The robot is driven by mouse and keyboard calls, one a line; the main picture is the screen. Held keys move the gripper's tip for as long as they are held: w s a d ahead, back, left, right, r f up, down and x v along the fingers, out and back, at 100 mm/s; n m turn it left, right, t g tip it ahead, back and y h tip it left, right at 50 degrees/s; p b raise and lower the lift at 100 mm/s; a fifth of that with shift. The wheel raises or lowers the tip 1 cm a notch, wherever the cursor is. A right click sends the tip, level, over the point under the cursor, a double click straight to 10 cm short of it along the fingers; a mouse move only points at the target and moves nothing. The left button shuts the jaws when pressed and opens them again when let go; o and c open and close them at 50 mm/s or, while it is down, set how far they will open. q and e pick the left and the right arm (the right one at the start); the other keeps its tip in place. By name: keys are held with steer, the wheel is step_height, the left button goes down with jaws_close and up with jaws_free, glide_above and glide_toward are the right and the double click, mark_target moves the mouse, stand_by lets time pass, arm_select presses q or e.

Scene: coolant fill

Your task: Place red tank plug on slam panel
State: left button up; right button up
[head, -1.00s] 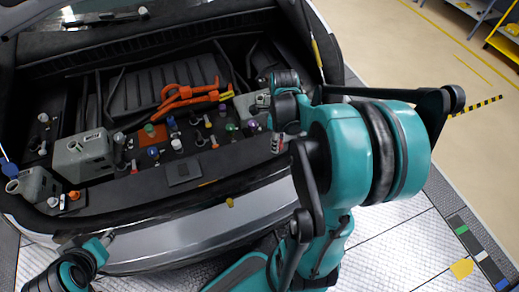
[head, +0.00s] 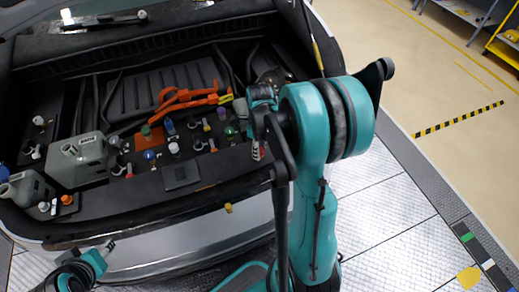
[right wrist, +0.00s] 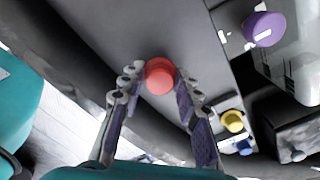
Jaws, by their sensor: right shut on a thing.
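The red tank plug (right wrist: 160,76) shows as a round red cap between the two fingers of my right gripper (right wrist: 157,92) in the right wrist view. The fingers are shut on it. In the head view my right gripper (head: 258,150) is at the right part of the black slam panel (head: 130,203), the strip along the front of the open bay. A small red and pale patch shows at its fingertips. The height of the plug above the panel is not clear. My left gripper (head: 107,246) is low at the left, before the bumper, too small to read.
A grey reservoir (head: 85,158) and several coloured caps stand in the bay behind the panel. An orange hose or cable (head: 187,97) lies behind them. A purple cap (right wrist: 264,29) and a yellow cap (right wrist: 232,121) are right of the gripper. A flat dark pad (head: 181,176) is on the panel.

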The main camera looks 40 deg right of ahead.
steer(key=shift+f, duration=0.1)
steer(key=o, duration=0.5)
steer(key=shift+f, duration=0.1)
steer(key=o, duration=0.4)
